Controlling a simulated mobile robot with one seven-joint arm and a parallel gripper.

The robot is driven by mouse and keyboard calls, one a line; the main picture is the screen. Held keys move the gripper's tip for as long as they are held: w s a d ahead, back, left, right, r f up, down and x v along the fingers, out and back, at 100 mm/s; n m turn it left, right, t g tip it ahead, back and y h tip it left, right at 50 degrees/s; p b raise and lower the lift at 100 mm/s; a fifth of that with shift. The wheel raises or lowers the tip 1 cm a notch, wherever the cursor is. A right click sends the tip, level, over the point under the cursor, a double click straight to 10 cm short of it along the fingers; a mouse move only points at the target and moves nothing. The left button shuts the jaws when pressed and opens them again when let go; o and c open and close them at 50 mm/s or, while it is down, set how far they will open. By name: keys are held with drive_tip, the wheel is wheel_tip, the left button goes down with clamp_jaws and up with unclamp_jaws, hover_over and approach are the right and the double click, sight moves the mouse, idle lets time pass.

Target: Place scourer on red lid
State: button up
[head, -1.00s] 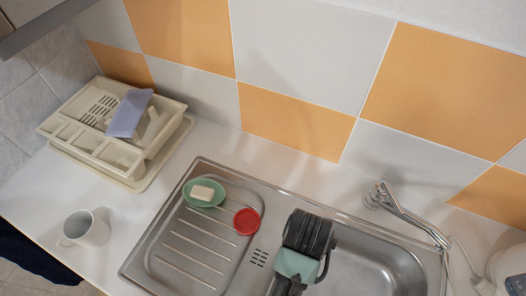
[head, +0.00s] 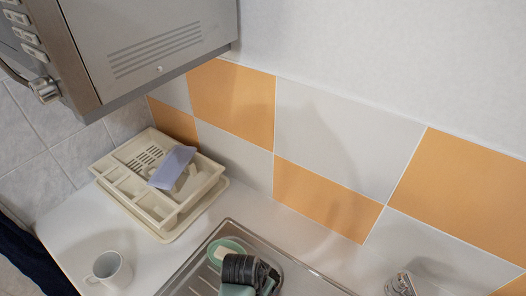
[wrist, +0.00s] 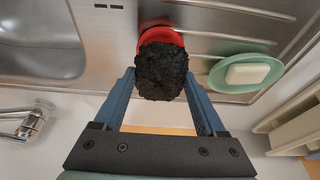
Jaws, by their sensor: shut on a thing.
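In the wrist view, my gripper (wrist: 160,82) has its two blue fingers closed on the sides of a rough black scourer (wrist: 161,70). The red lid (wrist: 156,31) lies on the steel drainboard, partly covered in this view by the scourer. The scourer overlaps the lid's near edge in the picture; I cannot tell whether they touch. In the head view, my dark arm end (head: 245,272) is at the bottom edge, in front of the drainboard. It hides the lid and the scourer there.
A green dish (wrist: 217,76) with white soap (wrist: 247,74) sits right beside the lid in the wrist view. The sink basin (wrist: 45,45) and tap (wrist: 28,122) are at left. In the head view, a cream dish rack (head: 125,181) and white mug (head: 109,270) stand left; a microwave (head: 155,50) hangs above.

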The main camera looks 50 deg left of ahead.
drive_tip(key=shift+f, duration=1.5)
drive_tip(key=shift+f, duration=0.1)
drive_tip(key=o, duration=1.2)
drive_tip(key=shift+o, duration=0.2)
drive_tip(key=v, duration=1.2)
